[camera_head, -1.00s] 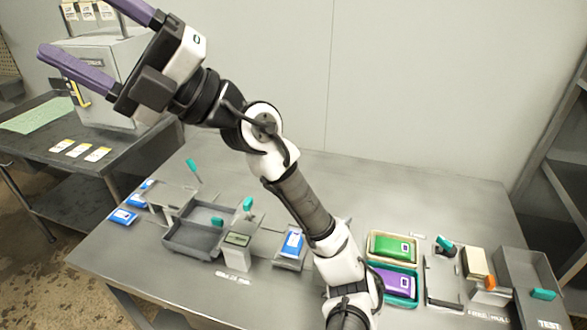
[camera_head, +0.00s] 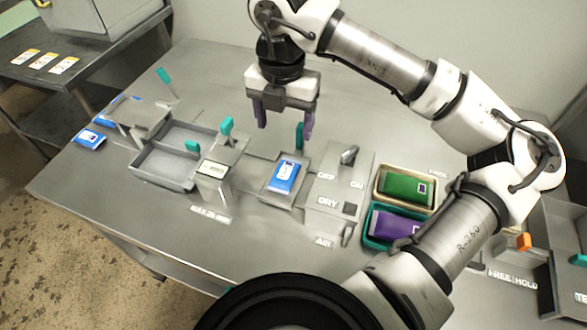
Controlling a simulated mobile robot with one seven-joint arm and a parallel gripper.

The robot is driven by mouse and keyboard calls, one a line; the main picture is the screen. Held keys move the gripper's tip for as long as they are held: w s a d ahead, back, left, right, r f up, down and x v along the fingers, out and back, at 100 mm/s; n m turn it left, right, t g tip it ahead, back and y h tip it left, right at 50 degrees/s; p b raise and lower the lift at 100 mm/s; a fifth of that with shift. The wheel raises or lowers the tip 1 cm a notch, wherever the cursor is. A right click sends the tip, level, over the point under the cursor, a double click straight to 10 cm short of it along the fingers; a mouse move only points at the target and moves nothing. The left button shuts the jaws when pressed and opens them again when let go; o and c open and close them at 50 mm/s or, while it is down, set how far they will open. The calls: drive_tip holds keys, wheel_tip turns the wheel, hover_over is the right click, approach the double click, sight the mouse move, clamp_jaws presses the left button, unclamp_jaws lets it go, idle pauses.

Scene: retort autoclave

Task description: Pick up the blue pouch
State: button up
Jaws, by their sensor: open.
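A blue pouch (camera_head: 284,176) with a white label lies on a small grey plate (camera_head: 262,187) in the middle of the table. Another blue pouch (camera_head: 90,139) lies at the table's left edge, with more blue partly hidden by a grey stand behind it. My gripper (camera_head: 285,132) points down with its purple fingers apart and nothing between them that I can see held. In the picture it is just above and behind the middle pouch, apart from it. The height gap is hard to judge.
A teal handle (camera_head: 299,137) stands close to my right finger. A switch box (camera_head: 335,195) is right of the pouch. Trays hold a green pouch (camera_head: 406,188) and a purple pouch (camera_head: 393,224). Left are a display box (camera_head: 214,182) and a divided grey tray (camera_head: 163,165).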

sight(285, 172)
wheel_tip(285, 172, down, 15)
drive_tip(key=p, duration=0.3)
drive_tip(key=shift+w+a+r, duration=0.1)
drive_tip(key=shift+r, duration=0.1)
drive_tip(key=c, duration=1.1)
drive_tip(key=shift+r, duration=0.1)
wheel_tip(285, 172, up, 20)
drive_tip(key=b, duration=0.3)
